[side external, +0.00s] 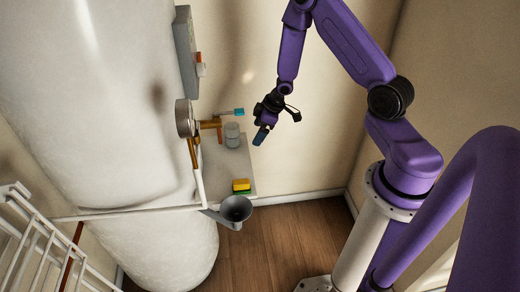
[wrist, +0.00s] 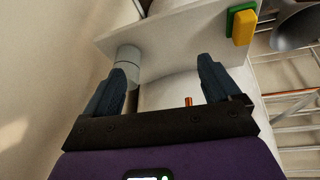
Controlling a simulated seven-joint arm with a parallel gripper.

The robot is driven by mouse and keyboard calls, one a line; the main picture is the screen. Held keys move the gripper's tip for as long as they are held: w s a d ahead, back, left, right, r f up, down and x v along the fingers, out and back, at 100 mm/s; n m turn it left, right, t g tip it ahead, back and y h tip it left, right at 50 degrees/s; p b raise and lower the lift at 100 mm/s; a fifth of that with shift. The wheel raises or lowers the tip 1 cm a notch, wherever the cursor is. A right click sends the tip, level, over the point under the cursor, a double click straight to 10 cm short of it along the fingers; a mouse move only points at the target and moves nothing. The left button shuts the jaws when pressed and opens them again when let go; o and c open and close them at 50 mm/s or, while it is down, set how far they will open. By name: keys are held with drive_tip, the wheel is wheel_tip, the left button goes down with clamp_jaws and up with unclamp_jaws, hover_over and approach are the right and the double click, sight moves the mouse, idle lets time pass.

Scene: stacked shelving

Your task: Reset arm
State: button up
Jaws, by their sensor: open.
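My gripper (side external: 266,124) hangs in the air to the right of the small grey shelf (side external: 211,162), with its fingers pointing down. In the wrist view my gripper (wrist: 168,82) has its two dark blue fingers wide apart, with nothing held between them. My purple arm reaches in from the upper right in the side external view.
A grey cylinder (side external: 232,135) and a yellow and green sponge-like block (side external: 241,186) are on the shelf. A dark funnel (side external: 236,209) and pipes stand beside a large white tank (side external: 90,100). A white wire rack (side external: 35,235) is at lower left. Floor (side external: 290,240) below is clear.

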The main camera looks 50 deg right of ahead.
drive_tip(key=s+a+r+n+g+h, duration=0.2)
drive_tip(key=s+a+r, duration=0.85)
drive_tip(key=r, duration=0.25)
drive_tip(key=s+a+r+n+g, duration=0.1)
drive_tip(key=s+a+r, duration=0.2)
drive_tip(key=s, duration=0.7)
drive_tip(key=s+a+r+n+g, duration=0.1)
drive_tip(key=s+a+r+n, duration=0.1)
drive_tip(key=s+r, duration=0.5)
drive_tip(key=s+a, duration=0.1)
drive_tip(key=s, duration=0.1)
drive_tip(key=shift+s+r+n+y, duration=0.2)
drive_tip(key=shift+s+n+y, duration=0.1)
drive_tip(key=shift+s, duration=0.05)
